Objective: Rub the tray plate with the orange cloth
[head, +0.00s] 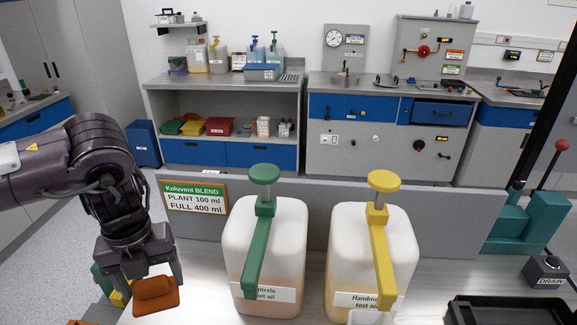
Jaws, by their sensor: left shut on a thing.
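My left gripper (150,278) is at the lower left, pointing down and shut on the orange cloth (156,296). The cloth is a folded, rounded pad held at the fingertips, left of the green-pump container. I cannot tell how high it is above the surface below. A black tray (512,312) shows at the lower right corner, cut off by the picture's edge and far from the cloth. I cannot tell if it is the tray plate. My right gripper is not in view.
Two big jugs, one with a green pump (264,225) and one with a yellow pump (375,230), stand between the cloth and the black tray. A grey panel (455,208) runs behind them. A teal press (515,222) and a DRAIN box (546,270) stand at right.

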